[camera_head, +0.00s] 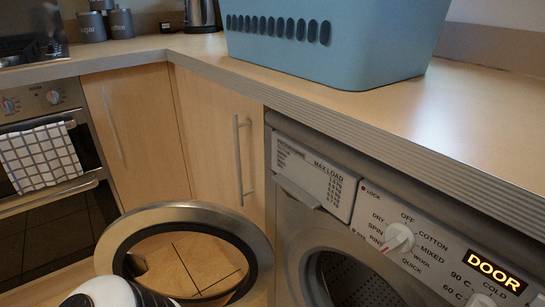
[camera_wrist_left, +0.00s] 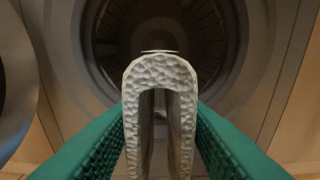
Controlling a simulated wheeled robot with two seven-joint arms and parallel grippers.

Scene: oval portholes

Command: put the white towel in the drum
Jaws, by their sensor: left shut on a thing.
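In the left wrist view, the white towel (camera_wrist_left: 160,75) is a dimpled, pale piece bent into an upside-down U. My left gripper (camera_wrist_left: 161,106) has green ribbed fingers and is shut on the towel, one finger on each side. Behind the towel, the dark round drum (camera_wrist_left: 215,45) opening faces the camera, and the towel covers its middle. I cannot tell how far the towel is from the opening. In the head view, the drum (camera_head: 352,285) shows in part at the bottom, inside the washing machine (camera_head: 315,208). The towel is not visible there. My right gripper is in neither view.
The machine's round door (camera_head: 255,235) stands open, to the left of the drum. A blue basket (camera_head: 330,50) with oval holes stands on the worktop (camera_head: 470,125). A checked cloth (camera_head: 38,157) hangs on the oven (camera_head: 50,97) handle at the left.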

